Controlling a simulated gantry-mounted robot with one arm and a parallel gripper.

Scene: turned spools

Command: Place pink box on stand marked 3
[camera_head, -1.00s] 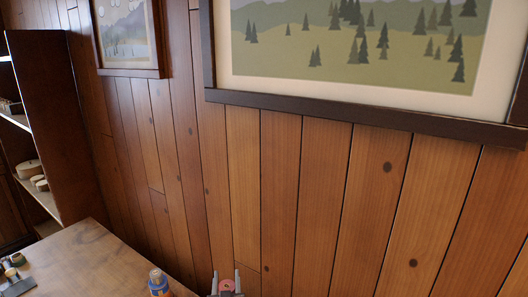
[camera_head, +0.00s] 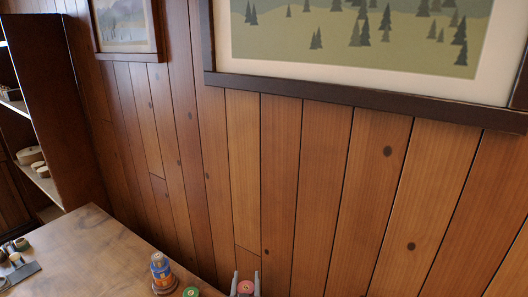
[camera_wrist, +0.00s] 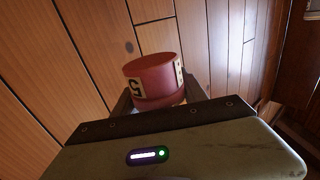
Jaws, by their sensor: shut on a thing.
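The pink box (camera_head: 245,288) is a round, reddish-pink turned piece, at the bottom edge of the head view. In the wrist view the pink box (camera_wrist: 152,80) looks upright, with a pale label bearing a dark mark like a 5. My gripper (camera_head: 246,281) is shut on it, one grey finger on each side. In the wrist view the dark gripper body hides its lower part. No stand marked 3 can be made out.
A blue and orange piece (camera_head: 161,270) stands on the wooden table (camera_head: 85,250), with a green-topped piece (camera_head: 190,292) beside it. A dark tray (camera_head: 22,272) with small pieces lies at the left. The plank wall (camera_head: 310,200) rises behind, and a shelf (camera_head: 40,120) stands at left.

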